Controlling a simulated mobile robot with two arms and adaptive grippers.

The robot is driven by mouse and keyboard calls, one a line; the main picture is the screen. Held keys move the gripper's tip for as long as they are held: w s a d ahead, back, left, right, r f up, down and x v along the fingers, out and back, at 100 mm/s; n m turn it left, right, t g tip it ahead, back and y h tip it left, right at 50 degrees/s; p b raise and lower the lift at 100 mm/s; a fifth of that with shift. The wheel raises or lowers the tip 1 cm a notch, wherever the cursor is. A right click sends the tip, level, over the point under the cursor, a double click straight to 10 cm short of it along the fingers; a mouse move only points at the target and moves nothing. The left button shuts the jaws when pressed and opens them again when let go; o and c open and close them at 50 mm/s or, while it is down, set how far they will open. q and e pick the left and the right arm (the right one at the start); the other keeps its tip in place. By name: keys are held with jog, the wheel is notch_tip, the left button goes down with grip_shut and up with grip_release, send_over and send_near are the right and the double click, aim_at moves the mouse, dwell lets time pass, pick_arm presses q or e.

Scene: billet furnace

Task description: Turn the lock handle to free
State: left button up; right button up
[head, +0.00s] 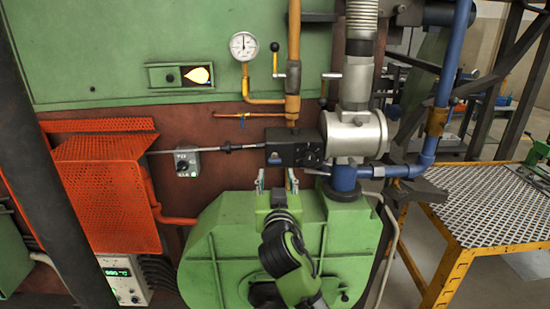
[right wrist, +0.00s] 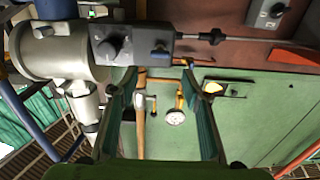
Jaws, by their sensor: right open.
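A dark grey control box (head: 292,148) sits on the furnace front, left of a silver cylinder. In the right wrist view, turned over, the box shows at the top, with the knob (right wrist: 114,48) and the handle (right wrist: 160,49). Which of these is the lock handle is not marked legibly. My right gripper (head: 277,178) is open and empty, its fingertips just below the box in the head view. In its wrist view the fingers (right wrist: 160,72) are spread apart. My left gripper is out of view.
A rod (head: 226,148) runs left from the box. A copper-coloured pipe (head: 293,60), a pressure gauge (head: 243,46) and a silver cylinder (head: 354,132) are close by. A switch box (head: 187,162) and an orange mesh guard (head: 105,190) lie left; a yellow-framed table (head: 490,220) stands right.

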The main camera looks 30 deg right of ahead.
aim_at(275, 161)
jog(key=p+x, duration=0.2)
jog(key=x, duration=0.5)
jog(key=shift+w+d+p, duration=0.2)
jog(key=shift+w+p, duration=0.15)
jog(key=shift+p, duration=0.05)
jog(key=shift+w+d, duration=0.25)
jog(key=shift+w, duration=0.15)
jog(key=c, duration=1.1)
